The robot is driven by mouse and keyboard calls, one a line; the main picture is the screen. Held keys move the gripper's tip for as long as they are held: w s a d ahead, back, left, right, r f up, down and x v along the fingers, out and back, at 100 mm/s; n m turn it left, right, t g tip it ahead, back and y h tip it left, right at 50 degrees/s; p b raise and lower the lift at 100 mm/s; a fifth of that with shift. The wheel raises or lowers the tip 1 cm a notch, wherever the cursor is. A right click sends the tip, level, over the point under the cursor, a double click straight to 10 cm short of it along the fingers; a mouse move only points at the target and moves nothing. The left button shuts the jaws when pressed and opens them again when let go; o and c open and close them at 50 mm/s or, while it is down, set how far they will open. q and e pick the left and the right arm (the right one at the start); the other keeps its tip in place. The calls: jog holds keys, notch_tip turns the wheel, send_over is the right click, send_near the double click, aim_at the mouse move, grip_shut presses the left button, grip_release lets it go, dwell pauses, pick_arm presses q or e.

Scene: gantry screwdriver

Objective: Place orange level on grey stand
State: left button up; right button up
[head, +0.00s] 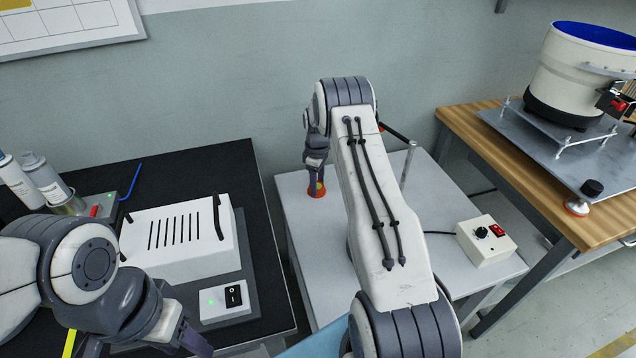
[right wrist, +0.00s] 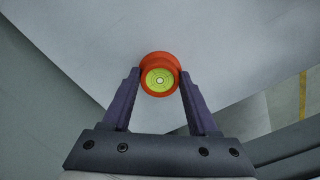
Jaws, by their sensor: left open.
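The orange level (head: 316,190), a round orange body with a green bubble face, is at the left part of the light grey stand (head: 455,280). My right gripper (head: 316,176) points down on it. In the right wrist view the level (right wrist: 159,76) sits between the two fingertips, which close on its sides. I cannot tell whether its underside touches the stand or is slightly above it. My left gripper (head: 188,343) is at the bottom left, partly cut off by the frame edge, open, away from the level.
A white control box (head: 485,241) and an upright metal rod (head: 409,163) stand on the grey surface. A black bench on the left holds a white slotted machine (head: 180,240), a switch box (head: 227,301) and bottles (head: 42,174). A wooden table with a bowl feeder (head: 575,80) is at right.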

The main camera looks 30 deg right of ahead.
jog(key=o, duration=0.3)
notch_tip(320, 180, up, 12)
jog(key=p, duration=0.1)
jog(key=shift+r, duration=0.15)
dwell(0.7)
